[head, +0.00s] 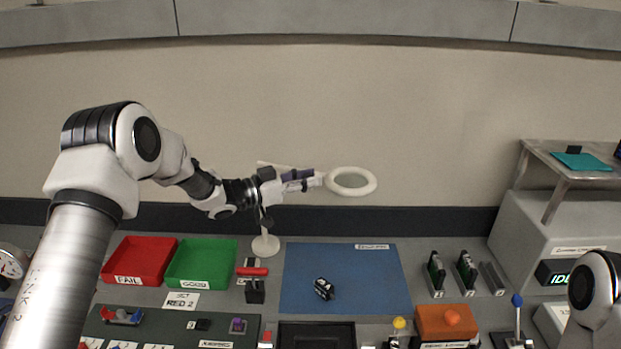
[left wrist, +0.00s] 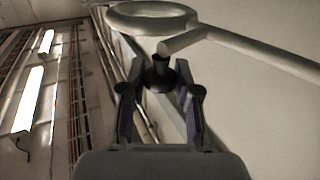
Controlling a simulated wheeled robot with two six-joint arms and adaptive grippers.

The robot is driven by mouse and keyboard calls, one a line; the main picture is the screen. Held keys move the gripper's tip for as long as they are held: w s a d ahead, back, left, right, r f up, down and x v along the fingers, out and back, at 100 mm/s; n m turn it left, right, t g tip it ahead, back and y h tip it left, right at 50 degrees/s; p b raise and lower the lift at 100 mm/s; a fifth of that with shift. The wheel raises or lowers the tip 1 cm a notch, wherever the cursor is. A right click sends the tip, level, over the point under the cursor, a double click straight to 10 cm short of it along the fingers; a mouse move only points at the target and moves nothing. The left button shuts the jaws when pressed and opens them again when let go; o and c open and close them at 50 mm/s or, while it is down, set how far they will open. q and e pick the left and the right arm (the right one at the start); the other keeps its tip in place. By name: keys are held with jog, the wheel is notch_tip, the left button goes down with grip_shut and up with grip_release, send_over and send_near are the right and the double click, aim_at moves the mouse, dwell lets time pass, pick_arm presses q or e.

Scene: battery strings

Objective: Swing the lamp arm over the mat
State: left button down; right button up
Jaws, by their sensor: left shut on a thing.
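The white ring lamp (head: 351,181) stands on a round white base (head: 265,245) behind the trays. Its ring head and arm also show in the left wrist view (left wrist: 205,38). My left gripper (head: 308,180) is shut on the lamp's dark handle (left wrist: 160,75), close to the ring. In the head view the ring appears above the back part of the blue mat (head: 385,285); its exact place over the mat is hard to tell. A small black and white part (head: 323,289) lies on the mat. My right gripper is out of view.
A red FAIL tray (head: 125,279) and a green GOOD tray (head: 185,281) stand left of the mat. Dark slotted modules (head: 437,270) stand to its right, with an orange block (head: 430,322) in front. A grey machine with a shelf (head: 565,160) is at the far right.

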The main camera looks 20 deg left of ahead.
pick_arm(q)
jog(key=s+a+m+g+h, duration=0.4)
jog(key=s+a+m+g, duration=0.1)
jog(key=s+g, duration=0.1)
jog(key=shift+s+f+g, duration=0.3)
jog(key=shift+f+g, duration=0.1)
jog(key=shift+g, duration=0.2)
jog(key=c, duration=0.8)
grip_release()
jog(key=shift+d, duration=0.1)
jog(key=shift+w+r, duration=0.1)
jog(key=shift+r, duration=0.05)
jog(key=v, duration=1.2)
